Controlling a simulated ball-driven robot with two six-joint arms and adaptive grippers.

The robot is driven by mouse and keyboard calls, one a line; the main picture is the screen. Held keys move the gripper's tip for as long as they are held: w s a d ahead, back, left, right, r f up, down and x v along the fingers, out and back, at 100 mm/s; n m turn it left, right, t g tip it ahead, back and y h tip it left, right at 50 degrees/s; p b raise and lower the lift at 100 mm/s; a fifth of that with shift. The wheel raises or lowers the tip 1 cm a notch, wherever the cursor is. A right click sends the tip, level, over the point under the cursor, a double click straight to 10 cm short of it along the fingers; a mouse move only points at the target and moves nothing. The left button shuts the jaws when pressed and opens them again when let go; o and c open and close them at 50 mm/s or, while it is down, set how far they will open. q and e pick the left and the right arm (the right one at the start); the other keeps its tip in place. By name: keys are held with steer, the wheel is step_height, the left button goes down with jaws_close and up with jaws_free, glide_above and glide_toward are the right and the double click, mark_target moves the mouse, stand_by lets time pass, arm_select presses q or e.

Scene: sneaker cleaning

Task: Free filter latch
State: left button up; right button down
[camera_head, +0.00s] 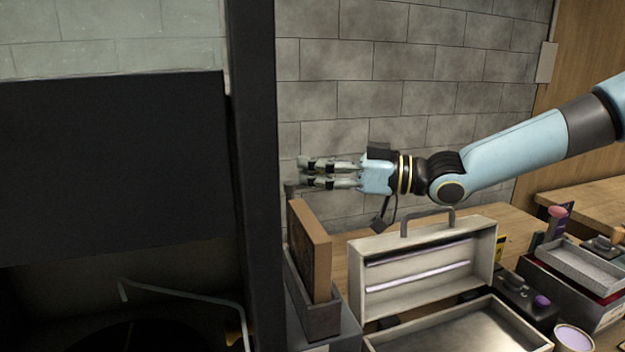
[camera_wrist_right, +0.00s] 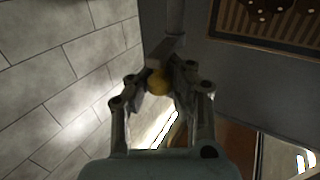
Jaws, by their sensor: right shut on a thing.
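My right gripper (camera_head: 330,173) reaches in from the right in the head view, its fingers level beside the dark post. In the right wrist view, my right gripper (camera_wrist_right: 155,85) is shut on a yellow knob (camera_wrist_right: 158,82). A grey bar (camera_wrist_right: 165,48), seemingly the filter latch, lies just beyond the knob, next to a dark panel edge. A brown ribbed filter (camera_wrist_right: 270,22) is set in the dark panel (camera_wrist_right: 235,62) at the upper right of that view. In the head view the knob cannot be made out. My left gripper is not in view.
A dark post (camera_head: 255,170) and dark panel (camera_head: 110,170) fill the left. Below my right gripper, a brown board (camera_head: 312,250) stands in a grey holder (camera_head: 322,318). An open metal case (camera_head: 355,275) stands right of it. A block wall (camera_head: 400,60) is behind.

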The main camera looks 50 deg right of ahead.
steer(key=shift+w+d+f+n+g+y+b, duration=0.15)
steer(key=shift+n+g+y+b, duration=0.15)
steer(key=shift+n+y+b, duration=0.15)
steer(key=shift+w+d+f+n+g+y+b, duration=0.1)
steer(key=shift+n+g+y+b, duration=0.25)
steer(key=shift+y, duration=0.1)
steer(key=shift+r+y, duration=0.2)
steer(key=shift+y, duration=0.1)
steer(key=c, duration=1.2)
jaws_free()
steer(key=shift+s+d, duration=0.2)
steer(key=shift+o, duration=0.2)
steer(key=shift+w+a, duration=0.1)
